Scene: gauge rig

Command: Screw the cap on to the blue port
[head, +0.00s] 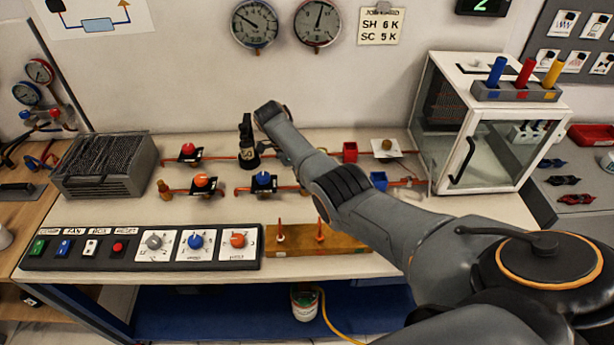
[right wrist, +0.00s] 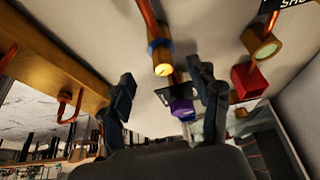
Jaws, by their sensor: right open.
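The blue port shows in the right wrist view as a brass-coloured stub with a blue ring (right wrist: 158,47), on the end of an orange pipe. I cannot tell whether its bright end is a cap. In the head view my right arm hides that area. My right gripper (right wrist: 166,94) is open and empty, its fingers apart with the port beyond and above them in the picture. A small brass piece on a white plate (head: 387,146) stands at the back right of the bench; I cannot tell if it is the cap. My left gripper is not in view.
A red block (head: 350,152) and a blue block (head: 378,180) stand near the glass cabinet (head: 467,150). Valves, including a blue one (head: 263,180), sit left of my arm. A control panel (head: 140,247) and wooden board (head: 345,243) line the front.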

